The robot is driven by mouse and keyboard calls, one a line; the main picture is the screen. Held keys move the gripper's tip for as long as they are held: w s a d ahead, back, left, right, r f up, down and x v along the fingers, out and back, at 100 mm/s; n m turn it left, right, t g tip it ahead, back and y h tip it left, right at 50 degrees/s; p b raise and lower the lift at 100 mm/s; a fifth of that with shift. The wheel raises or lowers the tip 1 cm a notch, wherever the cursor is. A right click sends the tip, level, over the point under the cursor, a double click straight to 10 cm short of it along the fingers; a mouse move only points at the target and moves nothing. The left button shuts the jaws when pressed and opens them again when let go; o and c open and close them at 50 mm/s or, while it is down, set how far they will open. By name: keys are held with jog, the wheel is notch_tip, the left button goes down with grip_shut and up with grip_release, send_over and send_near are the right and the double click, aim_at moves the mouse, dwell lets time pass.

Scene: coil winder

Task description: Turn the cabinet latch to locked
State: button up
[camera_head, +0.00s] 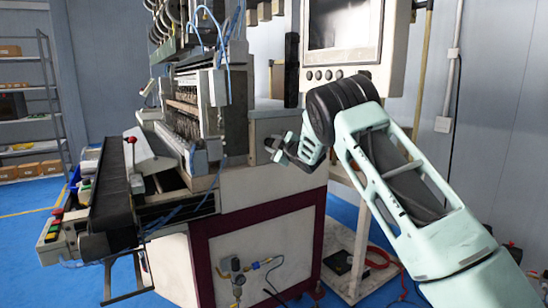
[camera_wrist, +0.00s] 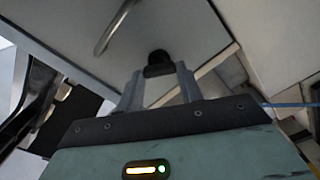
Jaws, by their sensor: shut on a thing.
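The cabinet latch shows in the wrist view as a small dark knob (camera_wrist: 158,58) on a pale panel (camera_wrist: 75,35). My gripper (camera_wrist: 158,72) has its two grey fingers on either side of the knob, shut on it. In the head view my gripper (camera_head: 278,150) reaches left to the pale side of the coil winder (camera_head: 265,190), above its maroon-framed door (camera_head: 265,245). The latch cannot be made out there, as the fingers cover that spot. Which way the latch is turned cannot be told.
A curved metal handle (camera_wrist: 112,28) is on the panel near the knob. A screen box (camera_head: 345,35) stands above my arm. A black upright bar (camera_head: 291,70) is just above my gripper. Cables (camera_head: 380,260) lie low at the right.

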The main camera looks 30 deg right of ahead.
jog(key=n+b, duration=0.6)
jog(key=b, duration=0.1)
jog(key=shift+f, duration=0.2)
jog(key=shift+n+b, duration=0.35)
jog(key=shift+n, duration=0.05)
jog(key=o, duration=1)
jog(key=shift+s, duration=0.1)
jog(key=s, duration=0.5)
jog(key=s+b, duration=0.1)
jog(key=s, duration=1.1)
jog(key=shift+s+d, duration=0.1)
jog(key=shift+d, duration=0.15)
